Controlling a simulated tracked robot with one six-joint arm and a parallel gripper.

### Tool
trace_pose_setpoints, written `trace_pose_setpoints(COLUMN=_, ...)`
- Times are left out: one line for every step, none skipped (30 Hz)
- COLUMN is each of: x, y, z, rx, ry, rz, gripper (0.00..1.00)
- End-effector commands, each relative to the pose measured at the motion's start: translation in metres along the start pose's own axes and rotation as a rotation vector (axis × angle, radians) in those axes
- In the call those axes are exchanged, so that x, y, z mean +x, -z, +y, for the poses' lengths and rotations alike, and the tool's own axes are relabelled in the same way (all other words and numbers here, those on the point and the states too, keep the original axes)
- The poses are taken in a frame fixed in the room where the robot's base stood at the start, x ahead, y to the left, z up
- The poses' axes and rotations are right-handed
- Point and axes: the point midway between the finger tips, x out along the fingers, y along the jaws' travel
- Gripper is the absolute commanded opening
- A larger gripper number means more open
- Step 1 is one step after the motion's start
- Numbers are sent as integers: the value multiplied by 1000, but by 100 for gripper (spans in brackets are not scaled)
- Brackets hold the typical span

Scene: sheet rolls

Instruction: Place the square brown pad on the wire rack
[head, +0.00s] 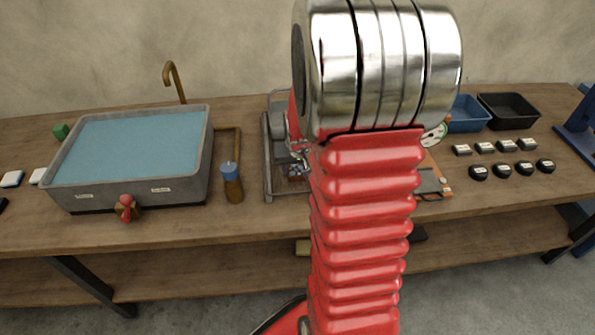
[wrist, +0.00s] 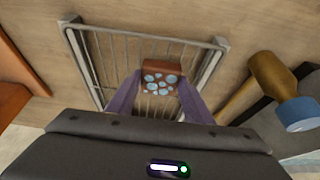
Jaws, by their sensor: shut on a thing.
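The brown pad (wrist: 161,72) has a square block shape with pale blue dots on its face. My gripper (wrist: 160,80) is shut on it, with one purple finger on each side. In the wrist view the pad is over the wire rack (wrist: 150,35), inside its outline. I cannot tell whether it touches the bars. In the head view my gripper (head: 298,157) is over the wire rack (head: 267,160), just left of my red arm. My arm hides the right part of the rack and most of the pad there.
A grey basin of water (head: 205,165) is left of the rack. A brown piece with a blue top (head: 232,180) stands between them. Blue (head: 468,113) and black (head: 510,110) trays and several small labelled blocks are at the right. Bare bench shows near the front edge.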

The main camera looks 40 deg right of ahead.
Motion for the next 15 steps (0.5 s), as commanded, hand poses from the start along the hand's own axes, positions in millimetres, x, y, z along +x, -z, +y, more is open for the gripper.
trace_pose_setpoints(x=6, y=-3, z=0, rx=0, ry=0, rz=-4, gripper=22)
trace_pose_setpoints(x=8, y=-4, z=0, rx=0, ry=0, rz=-3, gripper=22)
trace_pose_setpoints(x=10, y=-5, z=0, rx=0, ry=0, rz=-1, gripper=22)
trace_pose_setpoints(x=10, y=-5, z=0, rx=0, ry=0, rz=-1, gripper=22)
trace_pose_setpoints(x=11, y=-5, z=0, rx=0, ry=0, rz=0, gripper=22)
trace_pose_setpoints(x=11, y=-5, z=0, rx=0, ry=0, rz=0, gripper=22)
trace_pose_setpoints(x=11, y=-5, z=0, rx=0, ry=0, rz=0, gripper=22)
trace_pose_setpoints(x=11, y=-5, z=0, rx=0, ry=0, rz=0, gripper=22)
trace_pose_setpoints(x=11, y=-5, z=0, rx=0, ry=0, rz=0, gripper=22)
trace_pose_setpoints(x=11, y=-5, z=0, rx=1, ry=0, rz=0, gripper=22)
trace_pose_setpoints(x=11, y=-5, z=0, rx=1, ry=0, rz=-1, gripper=48)
trace_pose_setpoints(x=11, y=-5, z=0, rx=1, ry=0, rz=-1, gripper=51)
trace_pose_setpoints(x=11, y=-5, z=0, rx=1, ry=0, rz=-1, gripper=53)
trace_pose_setpoints(x=11, y=-5, z=0, rx=1, ry=0, rz=-1, gripper=55)
trace_pose_setpoints(x=11, y=-5, z=0, rx=1, ry=0, rz=-1, gripper=58)
